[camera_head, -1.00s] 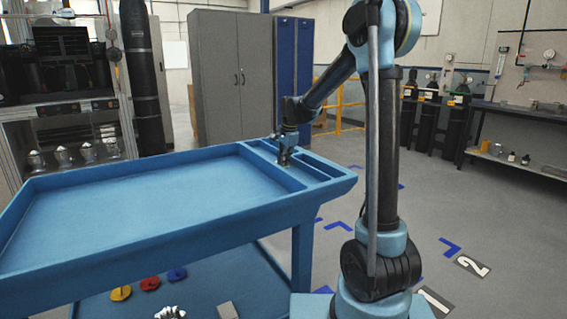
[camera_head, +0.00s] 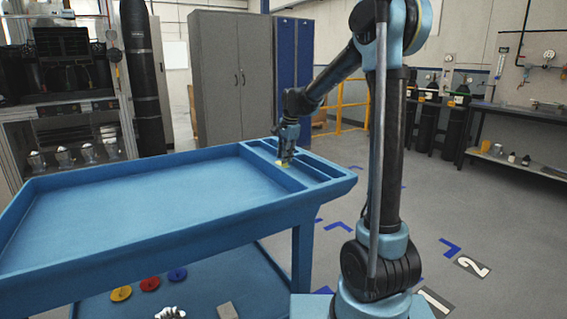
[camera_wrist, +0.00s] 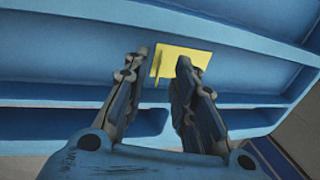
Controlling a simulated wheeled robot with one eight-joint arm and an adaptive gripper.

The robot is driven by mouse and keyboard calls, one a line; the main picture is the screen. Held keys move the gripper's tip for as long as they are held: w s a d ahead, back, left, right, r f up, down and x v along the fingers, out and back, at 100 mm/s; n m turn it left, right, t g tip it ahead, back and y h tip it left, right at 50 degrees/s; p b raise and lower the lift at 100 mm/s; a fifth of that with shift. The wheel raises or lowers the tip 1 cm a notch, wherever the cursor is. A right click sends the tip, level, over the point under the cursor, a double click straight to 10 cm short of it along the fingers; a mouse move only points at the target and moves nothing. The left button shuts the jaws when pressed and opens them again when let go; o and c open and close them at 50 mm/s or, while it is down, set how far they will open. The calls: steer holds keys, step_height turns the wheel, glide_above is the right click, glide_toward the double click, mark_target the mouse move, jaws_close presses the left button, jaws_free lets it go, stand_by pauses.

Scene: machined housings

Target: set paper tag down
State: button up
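The yellow paper tag (camera_wrist: 185,60) lies on the blue floor of a section at the divided end of the cart top. It also shows as a small yellow patch in the head view (camera_head: 284,164), just under my gripper (camera_head: 286,157). In the wrist view my gripper (camera_wrist: 162,62) is open, its two fingers apart with the tag seen between and beyond their tips. A small gap seems to lie between fingertips and tag, but contact is hard to judge.
The blue cart (camera_head: 120,205) has a wide empty tray left of the divided end, with raised ridges around the narrow slots (camera_head: 318,165). Red (camera_head: 150,284), yellow (camera_head: 121,293) and blue (camera_head: 177,274) round parts sit on its lower shelf. Grey cabinets (camera_head: 228,75) stand behind.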

steer(key=v, duration=0.8)
steer(key=s+d+n, duration=0.3)
steer(key=s+d, duration=0.6)
steer(key=s, duration=0.2)
steer(key=s+d+f+n, duration=0.2)
steer(key=s+d+f, duration=0.2)
steer(key=s, duration=0.5)
steer(key=s+d+f+n+h, duration=0.1)
steer(key=s+d+f+n, duration=0.2)
steer(key=s+f, duration=0.5)
steer(key=s+d+f+n, duration=0.3)
steer(key=s+d+f, duration=0.3)
steer(key=s, duration=0.4)
steer(key=shift+s+f+h, duration=0.25)
steer(key=shift+f+h, duration=0.05)
steer(key=shift+f, duration=0.15)
steer(key=shift+d, duration=0.1)
steer(key=shift+w+f, duration=0.2)
steer(key=shift+w, duration=0.35)
steer(key=shift+d, duration=0.15)
